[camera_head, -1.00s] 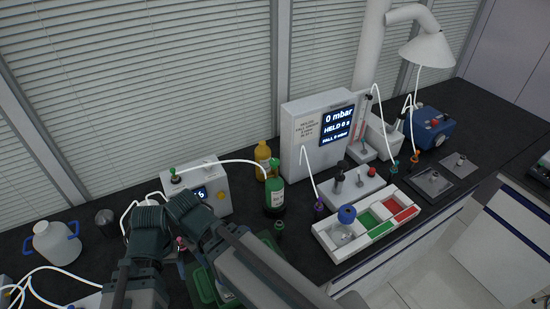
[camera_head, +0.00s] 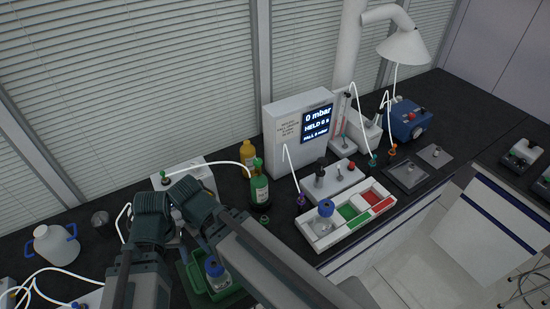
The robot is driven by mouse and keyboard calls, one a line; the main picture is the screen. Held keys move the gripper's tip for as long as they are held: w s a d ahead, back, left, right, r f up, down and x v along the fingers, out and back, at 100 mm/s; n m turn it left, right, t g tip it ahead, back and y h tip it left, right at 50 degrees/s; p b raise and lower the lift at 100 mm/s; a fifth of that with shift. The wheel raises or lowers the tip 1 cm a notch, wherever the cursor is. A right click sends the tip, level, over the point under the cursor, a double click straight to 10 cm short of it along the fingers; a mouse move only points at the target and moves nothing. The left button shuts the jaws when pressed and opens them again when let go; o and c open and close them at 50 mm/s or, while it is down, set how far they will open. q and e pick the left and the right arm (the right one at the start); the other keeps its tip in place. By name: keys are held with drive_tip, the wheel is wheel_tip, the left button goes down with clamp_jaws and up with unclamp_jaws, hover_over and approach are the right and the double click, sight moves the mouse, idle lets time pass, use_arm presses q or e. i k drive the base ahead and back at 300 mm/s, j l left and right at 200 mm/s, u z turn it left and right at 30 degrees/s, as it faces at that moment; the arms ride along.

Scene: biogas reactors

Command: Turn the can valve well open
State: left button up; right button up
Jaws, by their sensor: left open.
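A green can (camera_head: 259,190) with a white label and a narrower green top stands upright on the dark bench. A thin white tube runs from near its top to a white box (camera_head: 184,184) on its left. I cannot make out the valve's setting. My left gripper (camera_head: 184,236) is open, low and left of the can and apart from it. My dark arm links hide most of it. My right gripper is not in view.
A yellow bottle (camera_head: 247,152) stands behind the can. A green tray (camera_head: 237,289) holds a blue-capped bottle (camera_head: 215,271). A white pressure box (camera_head: 283,137), a sectioned white tray (camera_head: 318,243) and a white jug (camera_head: 55,246) stand around.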

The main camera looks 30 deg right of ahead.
sight(257, 163)
drive_tip(key=k+l+z, duration=0.2)
drive_tip(key=k+z, duration=0.15)
drive_tip(key=k+l+z, duration=0.55)
drive_tip(key=z, duration=0.15)
